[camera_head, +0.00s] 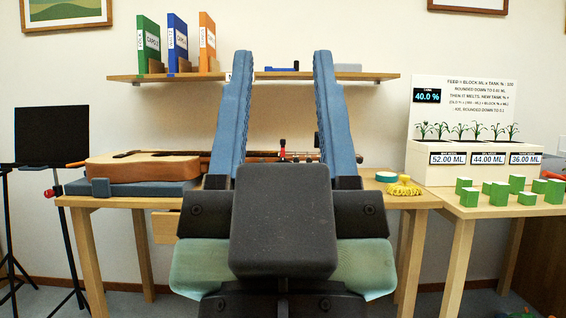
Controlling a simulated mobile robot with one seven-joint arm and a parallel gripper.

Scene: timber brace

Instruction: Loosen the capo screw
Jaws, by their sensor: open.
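An acoustic guitar (130,170) lies on a blue-grey padded rest on the wooden table, its neck running to the right. A small dark capo with a red part (282,152) shows on the neck, in the gap between my fingers. Its screw is too small to make out clearly. My gripper (282,62) is open, its two long blue fingers pointing up and away in the picture. It is in front of the neck and hides parts of it. Nothing is visible between the fingertips except the background.
A shelf (345,76) with several binders hangs above the table. A yellow coil (403,188) and a green roll (386,177) lie at the table's right end. A second table at right holds green blocks (499,193) and a white planter (435,170). A black stand (50,135) is at left.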

